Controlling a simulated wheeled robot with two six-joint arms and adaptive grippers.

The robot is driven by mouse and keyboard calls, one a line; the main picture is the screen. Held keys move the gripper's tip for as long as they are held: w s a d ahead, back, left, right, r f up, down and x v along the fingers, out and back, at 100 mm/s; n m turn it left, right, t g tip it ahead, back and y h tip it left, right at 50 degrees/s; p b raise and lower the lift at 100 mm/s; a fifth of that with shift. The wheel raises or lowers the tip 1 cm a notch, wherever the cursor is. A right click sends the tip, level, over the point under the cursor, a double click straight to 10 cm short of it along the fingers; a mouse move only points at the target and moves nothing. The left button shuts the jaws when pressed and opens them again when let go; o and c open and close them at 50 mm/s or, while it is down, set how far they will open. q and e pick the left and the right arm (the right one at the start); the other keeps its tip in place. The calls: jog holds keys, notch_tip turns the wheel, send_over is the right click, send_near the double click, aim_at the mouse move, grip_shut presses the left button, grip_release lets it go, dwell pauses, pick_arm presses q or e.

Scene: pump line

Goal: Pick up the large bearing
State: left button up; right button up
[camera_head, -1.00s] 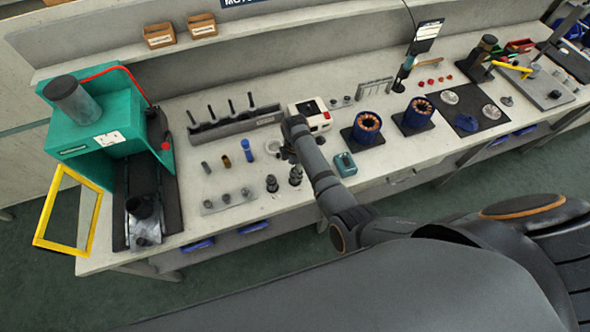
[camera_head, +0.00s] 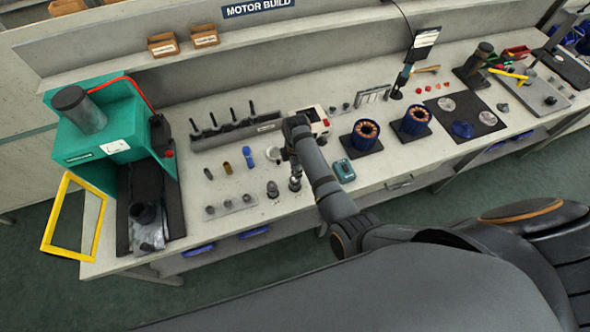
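A pale ring (camera_head: 273,154), which looks like a bearing, lies on the bench left of my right gripper. It is small, and I cannot be sure it is the large bearing. My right arm reaches in from the right, and my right gripper (camera_head: 287,154) points down at the bench close beside the ring. The wrist hides much of the gripper, so I cannot tell if its fingers are open or touching anything. My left gripper is not in view.
A white and red box (camera_head: 318,120) stands just behind my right wrist. A teal device (camera_head: 345,170) lies to its right. Dark upright parts (camera_head: 295,184) stand in front of the gripper. A green press (camera_head: 105,135) stands at the left end.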

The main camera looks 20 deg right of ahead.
jog(key=s+d+r, duration=0.4)
jog(key=s+r, duration=0.4)
jog(key=s, duration=0.5)
jog(key=shift+r, duration=0.4)
